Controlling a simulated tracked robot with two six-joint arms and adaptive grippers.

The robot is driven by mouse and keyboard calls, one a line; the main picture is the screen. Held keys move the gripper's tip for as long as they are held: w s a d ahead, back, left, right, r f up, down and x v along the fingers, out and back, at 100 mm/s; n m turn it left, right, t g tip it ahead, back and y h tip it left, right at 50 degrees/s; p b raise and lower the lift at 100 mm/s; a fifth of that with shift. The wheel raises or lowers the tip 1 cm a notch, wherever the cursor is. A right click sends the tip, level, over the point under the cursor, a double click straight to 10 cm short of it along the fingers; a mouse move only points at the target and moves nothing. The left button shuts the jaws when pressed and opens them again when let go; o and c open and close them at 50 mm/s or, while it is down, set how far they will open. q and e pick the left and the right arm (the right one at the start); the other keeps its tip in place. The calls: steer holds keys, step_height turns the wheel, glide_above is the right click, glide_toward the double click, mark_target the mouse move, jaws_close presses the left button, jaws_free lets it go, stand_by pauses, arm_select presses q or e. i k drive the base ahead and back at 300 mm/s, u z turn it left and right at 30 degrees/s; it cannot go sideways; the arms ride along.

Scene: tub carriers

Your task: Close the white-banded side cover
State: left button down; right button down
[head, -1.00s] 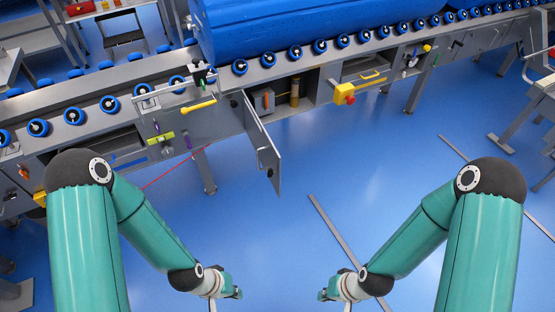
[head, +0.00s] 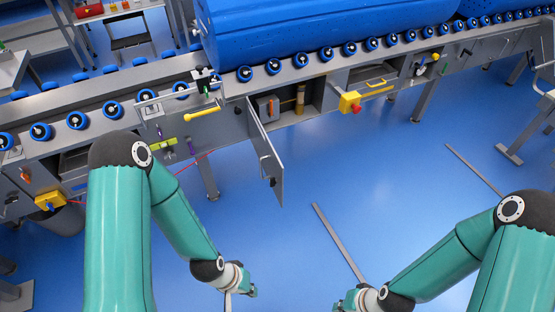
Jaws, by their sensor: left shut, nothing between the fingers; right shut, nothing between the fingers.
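A grey side cover (head: 266,158) stands swung open from the front of the conveyor frame, left of the middle in the head view. It juts out toward me beside an open compartment (head: 284,104), and a small handle shows on its face. I cannot clearly make out a white band on it. My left gripper (head: 251,290) is shut and empty, low in the picture and well short of the cover. My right gripper (head: 344,301) is shut and empty near the bottom edge, to the right of the left one. Neither touches the cover.
The roller conveyor (head: 275,75) runs across the top and carries a large blue tub (head: 300,30). A yellow box with a red button (head: 350,102) sticks out right of the compartment. A conveyor leg (head: 209,178) stands left of the cover.

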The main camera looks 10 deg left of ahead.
mark_target(272, 165)
steer(key=i, duration=0.9)
steer(key=u, duration=0.05)
